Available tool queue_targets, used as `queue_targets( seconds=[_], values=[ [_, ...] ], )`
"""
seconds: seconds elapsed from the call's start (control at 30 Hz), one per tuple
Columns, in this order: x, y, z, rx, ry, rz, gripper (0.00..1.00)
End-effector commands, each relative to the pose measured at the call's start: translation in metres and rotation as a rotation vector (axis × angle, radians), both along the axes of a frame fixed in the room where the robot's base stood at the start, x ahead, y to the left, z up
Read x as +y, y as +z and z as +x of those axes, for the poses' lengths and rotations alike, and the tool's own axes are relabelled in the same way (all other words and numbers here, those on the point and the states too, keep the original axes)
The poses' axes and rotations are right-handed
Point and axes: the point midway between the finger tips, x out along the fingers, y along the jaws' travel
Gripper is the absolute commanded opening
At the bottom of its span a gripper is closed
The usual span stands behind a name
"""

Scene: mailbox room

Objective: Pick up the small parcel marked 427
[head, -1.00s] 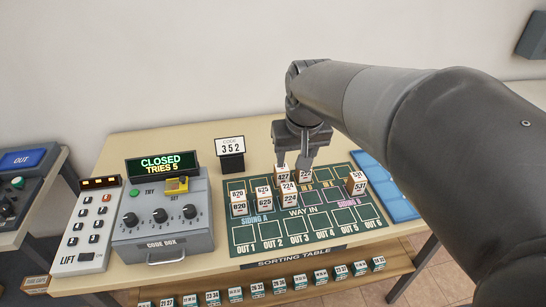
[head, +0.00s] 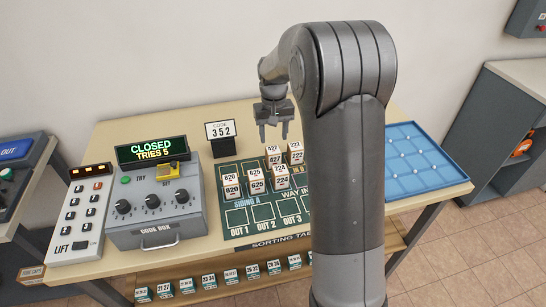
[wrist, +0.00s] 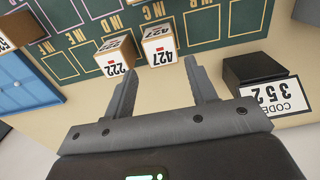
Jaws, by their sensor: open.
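The small parcel marked 427 (head: 274,160) is a white-faced box with a brown side. It stands upright at the back of the green sorting board, just left of the parcel marked 222 (head: 296,155). In the wrist view the 427 parcel (wrist: 160,45) shows beyond the fingertips, with 222 (wrist: 117,54) beside it. My gripper (head: 273,138) is open and empty, fingers pointing down, above and just behind the 427 parcel. In the wrist view my gripper (wrist: 158,75) has its fingers apart, and the 427 parcel lies ahead of the gap between them, not gripped.
Parcels marked 820 (head: 231,188), 625 (head: 256,182) and 224 (head: 280,178) stand in front on the board. A code stand reading 352 (head: 220,130) and the code box (head: 160,210) are to the left. A blue tray (head: 430,155) lies to the right.

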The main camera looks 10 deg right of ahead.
Motion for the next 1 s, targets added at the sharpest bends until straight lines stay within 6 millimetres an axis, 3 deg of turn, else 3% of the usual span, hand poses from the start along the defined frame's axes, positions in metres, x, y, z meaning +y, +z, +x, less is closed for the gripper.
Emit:
queue_targets(
  seconds=[0.2,0.43,0.7,1.0],
  values=[
    [0.0,-0.034,-0.001,0.003,0.0,0.0,0.52],
    [0.001,-0.053,0.001,0.001,0.0,0.0,0.52],
    [0.002,-0.091,0.004,0.002,0.0,0.0,0.52],
    [0.002,-0.095,0.004,-0.001,0.0,0.0,0.52]
  ],
)
